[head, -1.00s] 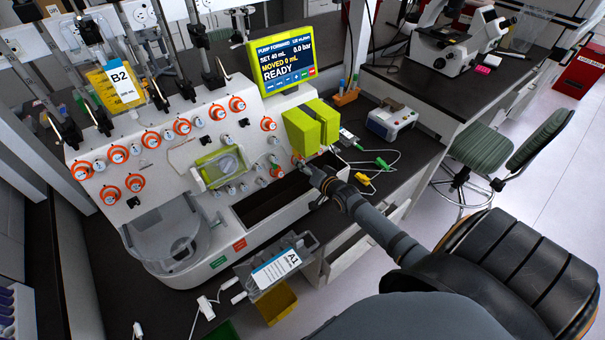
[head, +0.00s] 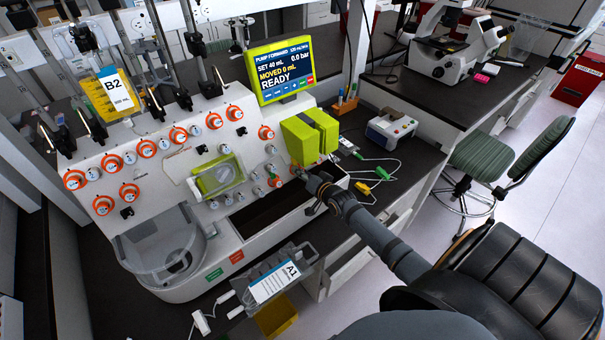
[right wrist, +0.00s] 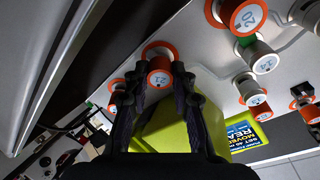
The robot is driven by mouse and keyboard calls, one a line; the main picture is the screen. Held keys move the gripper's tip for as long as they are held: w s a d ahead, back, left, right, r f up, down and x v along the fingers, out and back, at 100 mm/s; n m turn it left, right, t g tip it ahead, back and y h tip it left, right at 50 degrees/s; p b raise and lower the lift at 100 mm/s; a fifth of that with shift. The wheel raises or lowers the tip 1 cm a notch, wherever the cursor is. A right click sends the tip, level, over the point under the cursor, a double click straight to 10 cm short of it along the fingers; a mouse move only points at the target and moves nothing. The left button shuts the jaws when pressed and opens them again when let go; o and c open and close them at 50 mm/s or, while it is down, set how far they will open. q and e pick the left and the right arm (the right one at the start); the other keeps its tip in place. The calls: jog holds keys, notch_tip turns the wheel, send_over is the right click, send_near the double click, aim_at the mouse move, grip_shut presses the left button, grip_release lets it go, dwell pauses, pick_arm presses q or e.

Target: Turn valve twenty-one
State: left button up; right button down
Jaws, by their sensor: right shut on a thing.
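Valve twenty-one (right wrist: 159,78) is a white knob marked 21 with an orange ring, on the front panel of the white cell processor (head: 150,205). In the right wrist view it sits between the two dark fingers of my right gripper (right wrist: 160,92), which are shut on its sides. The number reads tilted in that view. In the head view my right gripper (head: 303,173) reaches the panel just below the lime-green block (head: 303,140), and its fingers largely hide the valve there. My left gripper is out of view.
Valve 20 (right wrist: 250,17) and several smaller knobs are close by on the panel. A pump screen (head: 281,70) reading READY stands above. A dark open trough (head: 265,215) lies below the panel. Cables and a small device (head: 391,130) are on the bench at right.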

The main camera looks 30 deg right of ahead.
jog(key=shift+d+f+n+y+b, duration=0.1)
jog(key=shift+n+y+b, duration=0.45)
jog(key=shift+n+b, duration=2.7)
jog(key=shift+d+n+y+b, duration=0.1)
jog(key=shift+n+y+b, duration=0.45)
jog(key=shift+n+b, duration=2.65)
jog(key=shift+m+b, duration=0.45)
jog(key=c, duration=1.1)
grip_release()
